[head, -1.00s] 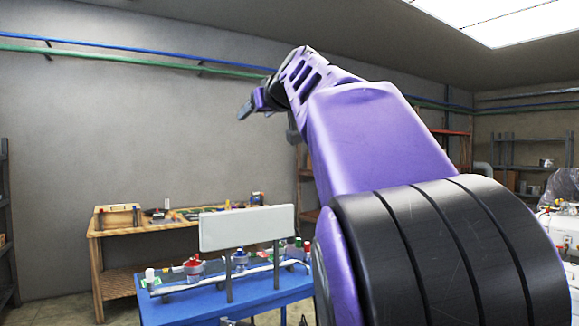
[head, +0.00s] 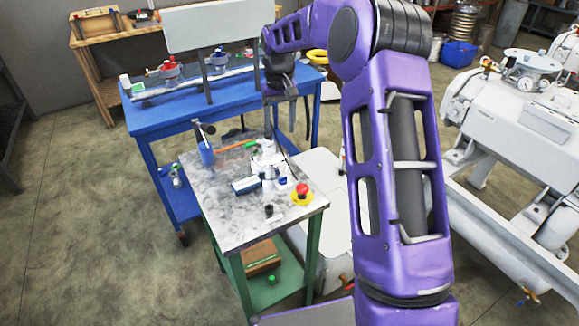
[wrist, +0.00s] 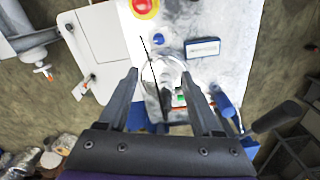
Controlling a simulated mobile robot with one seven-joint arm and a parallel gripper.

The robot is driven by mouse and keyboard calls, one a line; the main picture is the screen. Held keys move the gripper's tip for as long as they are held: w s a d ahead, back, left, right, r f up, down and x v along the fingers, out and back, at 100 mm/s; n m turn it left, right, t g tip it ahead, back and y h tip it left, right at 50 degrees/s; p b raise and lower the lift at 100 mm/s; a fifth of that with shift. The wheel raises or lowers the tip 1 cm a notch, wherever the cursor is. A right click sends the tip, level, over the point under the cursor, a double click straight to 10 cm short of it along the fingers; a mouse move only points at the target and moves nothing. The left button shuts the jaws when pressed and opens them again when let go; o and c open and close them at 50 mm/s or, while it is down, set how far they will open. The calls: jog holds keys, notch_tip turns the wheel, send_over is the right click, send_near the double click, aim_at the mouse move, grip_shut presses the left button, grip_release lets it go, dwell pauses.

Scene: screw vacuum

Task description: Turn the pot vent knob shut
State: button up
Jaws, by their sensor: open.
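A pale, shiny pot-like vessel (head: 268,160) stands on the small grey-topped table. It also shows in the wrist view (wrist: 172,68), beyond and between my fingertips. The vent knob cannot be told apart for certain among the small parts around the vessel. My gripper (head: 279,112) points down above the back part of this table. In the wrist view my gripper (wrist: 160,76) is open, its two dark fingers wide apart, with nothing held between them.
A blue workbench (head: 150,118) stands behind. A large white machine (head: 510,120) is at right. Floor at left is clear.

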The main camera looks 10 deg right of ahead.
aim_at(283, 176)
jog(key=f, duration=1.8)
jog(key=shift+s+d+b, duration=0.15)
jog(key=shift+d+b, duration=0.05)
jog(key=shift+b, duration=0.2)
grip_shut()
